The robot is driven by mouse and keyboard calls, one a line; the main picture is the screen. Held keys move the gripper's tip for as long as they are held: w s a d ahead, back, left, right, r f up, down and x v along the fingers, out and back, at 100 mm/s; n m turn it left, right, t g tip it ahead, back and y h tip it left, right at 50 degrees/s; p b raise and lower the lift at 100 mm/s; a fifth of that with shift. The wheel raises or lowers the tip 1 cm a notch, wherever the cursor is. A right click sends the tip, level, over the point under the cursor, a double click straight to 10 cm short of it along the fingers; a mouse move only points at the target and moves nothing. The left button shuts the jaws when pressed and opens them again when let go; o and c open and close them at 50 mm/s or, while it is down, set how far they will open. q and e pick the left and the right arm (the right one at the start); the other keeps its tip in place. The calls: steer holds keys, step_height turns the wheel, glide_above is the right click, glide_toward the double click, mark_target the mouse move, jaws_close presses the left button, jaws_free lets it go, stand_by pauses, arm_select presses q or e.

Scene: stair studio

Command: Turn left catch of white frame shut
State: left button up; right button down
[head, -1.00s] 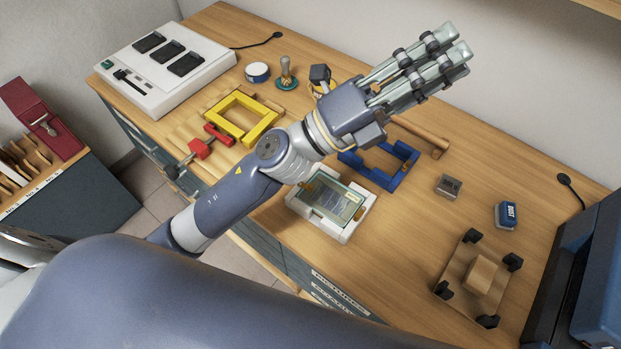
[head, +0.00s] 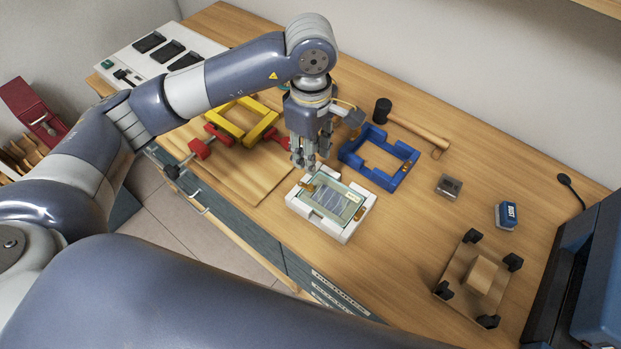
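The white frame (head: 325,228) lies on the wooden bench, with a glass pane and a picture in it. Its left catch (head: 307,187) is a small brown tab at the upper left edge. Its right catch (head: 359,214) is a similar tab on the right side. My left gripper (head: 309,165) points down just above and behind the left catch. Its fingers hang close together, and I cannot tell whether they touch the frame or how far they are open. My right gripper is not in view.
A blue frame (head: 397,179) lies behind the white one, with a mallet (head: 418,125) beyond. A yellow frame (head: 227,136) and a red clamp (head: 198,149) are to the left. A wooden jig (head: 457,281) is at right. The bench between jig and white frame is clear.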

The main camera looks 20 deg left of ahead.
mark_target(311, 186)
arm_select(q)
step_height(311, 186, down, 10)
steer(key=p, duration=0.3)
steer(key=shift+a+r, duration=0.1)
steer(key=shift+r, duration=0.05)
steer(key=shift+f, duration=0.5)
steer(key=shift+c, duration=0.3)
jaws_close()
